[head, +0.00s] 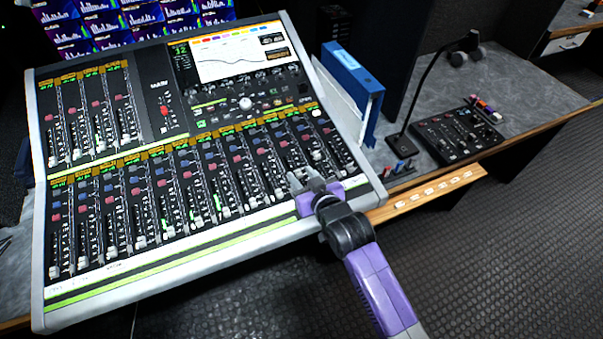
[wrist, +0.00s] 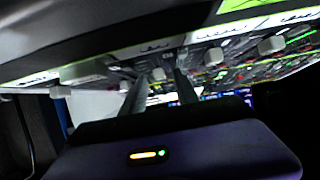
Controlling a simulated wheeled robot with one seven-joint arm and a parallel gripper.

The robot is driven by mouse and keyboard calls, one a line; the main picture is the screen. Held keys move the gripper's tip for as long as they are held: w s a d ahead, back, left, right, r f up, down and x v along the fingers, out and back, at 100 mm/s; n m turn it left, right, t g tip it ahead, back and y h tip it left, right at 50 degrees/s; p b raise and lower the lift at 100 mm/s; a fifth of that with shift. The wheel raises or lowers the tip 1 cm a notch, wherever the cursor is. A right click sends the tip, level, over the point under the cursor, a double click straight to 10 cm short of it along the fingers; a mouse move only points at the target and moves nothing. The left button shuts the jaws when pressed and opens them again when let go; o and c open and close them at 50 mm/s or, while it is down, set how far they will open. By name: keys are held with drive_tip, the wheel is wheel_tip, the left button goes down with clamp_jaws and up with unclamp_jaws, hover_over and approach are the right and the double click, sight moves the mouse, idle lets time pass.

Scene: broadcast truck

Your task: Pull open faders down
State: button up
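The mixing console (head: 180,262) fills the left of the head view, with a long lower row of faders and a shorter bank at upper left (head: 90,118). Many lower caps sit low in their slots, such as the white cap (head: 55,271) at far left; heights vary along the row. My gripper (head: 303,180) is over the right part of the lower row and hides some caps there. In the wrist view, its two dark fingers (wrist: 160,84) stand apart, with a pale fader cap (wrist: 157,74) in the gap near the tips. I cannot tell whether they touch it.
A blue binder (head: 352,72) stands just right of the console. Lit monitors (head: 85,25) stand behind. The floor at lower right is clear.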

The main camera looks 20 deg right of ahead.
drive_tip(key=shift+w+f, duration=0.15)
drive_tip(key=shift+w, duration=0.35)
clamp_jaws()
idle(1.2)
